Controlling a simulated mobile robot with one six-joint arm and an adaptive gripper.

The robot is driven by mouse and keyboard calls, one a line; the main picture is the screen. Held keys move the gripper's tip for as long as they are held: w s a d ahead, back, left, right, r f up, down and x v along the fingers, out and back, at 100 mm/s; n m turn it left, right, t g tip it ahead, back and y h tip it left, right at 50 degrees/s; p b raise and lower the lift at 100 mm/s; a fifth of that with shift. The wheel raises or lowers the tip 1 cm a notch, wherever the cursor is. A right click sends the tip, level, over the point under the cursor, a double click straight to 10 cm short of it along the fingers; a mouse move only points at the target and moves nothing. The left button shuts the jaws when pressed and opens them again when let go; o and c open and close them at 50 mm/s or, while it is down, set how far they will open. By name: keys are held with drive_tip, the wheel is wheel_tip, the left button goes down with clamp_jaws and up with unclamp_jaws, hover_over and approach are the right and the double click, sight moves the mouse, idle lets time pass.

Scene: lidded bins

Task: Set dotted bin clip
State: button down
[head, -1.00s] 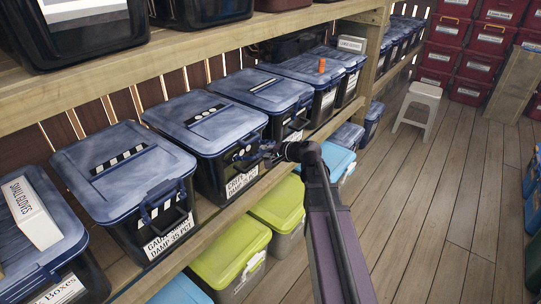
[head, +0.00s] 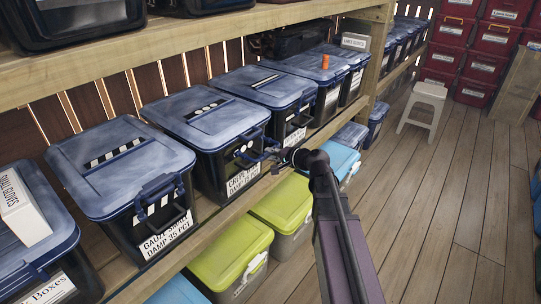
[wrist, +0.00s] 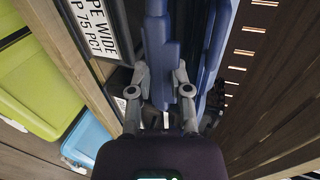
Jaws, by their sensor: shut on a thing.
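The dotted bin is a black bin with a blue lid (head: 205,118) and white dots on its front. It stands on the middle shelf in the head view, with a damp 75 pct label (head: 242,180) below. My gripper (head: 271,156) is at its front, just under the lid edge. In the wrist view my gripper (wrist: 161,92) is shut on the blue clip (wrist: 159,50), with one finger on each side. The lid edge (wrist: 218,40) runs alongside it. The gripper hides part of the clip, so I cannot tell whether it is latched.
A striped bin (head: 120,165) stands to the left, and another blue-lidded bin (head: 262,88) to the right. Lime-lidded bins (head: 230,255) sit on the low shelf below. The shelf edge (head: 215,212) runs close under my gripper. The wooden floor (head: 430,210) is clear, with a white stool (head: 424,105) farther back.

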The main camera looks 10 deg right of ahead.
drive_tip(key=shift+s+a+f, duration=0.15)
drive_tip(key=shift+s+f, duration=0.1)
drive_tip(key=c, duration=0.8)
unclamp_jaws()
drive_tip(key=shift+c, duration=0.2)
drive_tip(key=shift+o, duration=1.3)
drive_tip(key=shift+w+a+f, duration=0.1)
drive_tip(key=shift+w+f, duration=0.05)
drive_tip(key=shift+r, duration=0.3)
